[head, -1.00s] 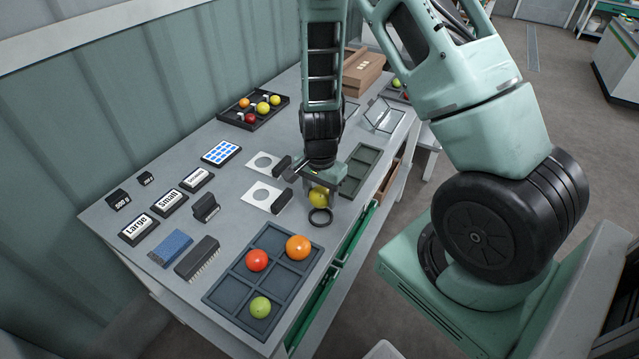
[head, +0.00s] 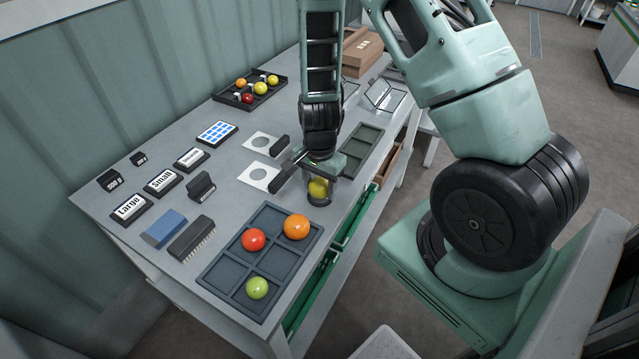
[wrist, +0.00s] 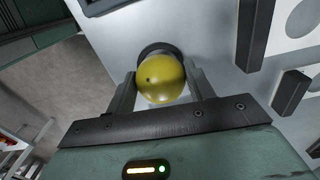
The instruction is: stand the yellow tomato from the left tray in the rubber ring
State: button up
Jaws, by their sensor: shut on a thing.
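The yellow tomato (head: 317,188) is between the fingers of my gripper (head: 318,185), which is shut on it. In the wrist view the tomato (wrist: 160,79) sits between both fingers of my gripper (wrist: 162,88). The black rubber ring (head: 319,201) is directly below the tomato in the head view. In the wrist view part of the ring (wrist: 154,47) shows behind the tomato, and the rest is hidden. I cannot tell whether the tomato touches the ring.
A tray (head: 243,289) with a red tomato (head: 253,240), an orange tomato (head: 296,227) and a green tomato (head: 257,288) lies at the front. An empty tray (head: 362,140) lies right of my gripper. White cards with round holes (head: 259,176) lie to the left. A black tray (head: 222,96) of produce stands at the back.

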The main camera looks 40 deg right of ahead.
jog(key=shift+f+b, duration=0.45)
jog(key=shift+f, duration=0.15)
dwell(0.5)
jog(key=o, duration=0.8)
jog(key=c, duration=0.3)
jog(key=shift+r, duration=0.15)
notch_tip(320, 180, up, 7)
jog(key=p, duration=0.6)
